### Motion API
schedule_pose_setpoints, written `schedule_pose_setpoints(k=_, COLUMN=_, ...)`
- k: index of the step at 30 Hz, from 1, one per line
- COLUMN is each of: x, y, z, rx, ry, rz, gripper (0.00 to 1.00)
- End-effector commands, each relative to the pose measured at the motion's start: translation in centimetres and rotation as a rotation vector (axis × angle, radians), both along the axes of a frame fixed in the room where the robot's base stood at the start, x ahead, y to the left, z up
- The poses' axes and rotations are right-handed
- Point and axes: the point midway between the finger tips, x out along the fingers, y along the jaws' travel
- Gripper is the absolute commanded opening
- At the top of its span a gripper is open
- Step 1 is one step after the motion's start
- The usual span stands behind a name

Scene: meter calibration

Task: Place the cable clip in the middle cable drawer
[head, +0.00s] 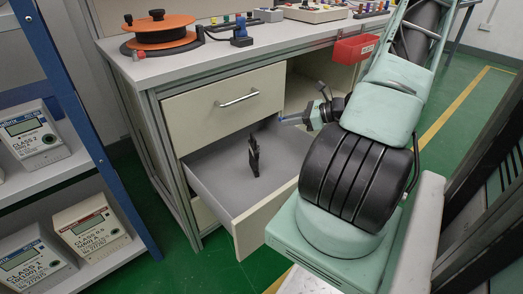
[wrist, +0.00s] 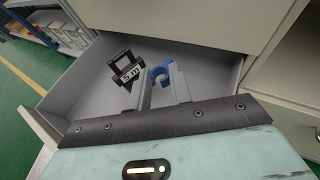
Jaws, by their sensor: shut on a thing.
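A small blue cable clip (wrist: 159,73) shows between the fingertips of my gripper (wrist: 160,82) in the wrist view. The gripper is shut on it. In the head view my gripper (head: 292,119) is at the open drawer's back right, and the clip cannot be made out clearly. The middle drawer (head: 213,173) is pulled out, below a shut top drawer (head: 225,100). In the wrist view the gripper points into the open drawer (wrist: 82,92). The height of the clip above the drawer floor is hard to tell.
A red bin (head: 356,49) hangs at the bench edge. A blue-framed shelf with meters (head: 30,136) stands left.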

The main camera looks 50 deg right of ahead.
Motion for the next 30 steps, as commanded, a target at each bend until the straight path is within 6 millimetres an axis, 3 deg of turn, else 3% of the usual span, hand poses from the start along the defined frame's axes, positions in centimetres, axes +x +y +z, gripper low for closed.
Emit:
schedule_pose_setpoints(k=3, x=3.0, y=1.1, z=-0.3, rx=-0.001, ry=-0.002, rz=0.005, gripper=0.0)
schedule_pose_setpoints(k=12, x=9.1, y=3.2, z=-0.3, rx=-0.001, ry=-0.001, rz=0.004, gripper=0.0)
schedule_pose_setpoints(k=21, x=9.0, y=3.0, z=-6.7, rx=0.004, ry=0.0, rz=-0.002, gripper=0.0)
schedule_pose_setpoints(k=30, x=8.9, y=3.0, z=-9.0, rx=0.001, ry=0.0, rz=0.0, gripper=0.0)
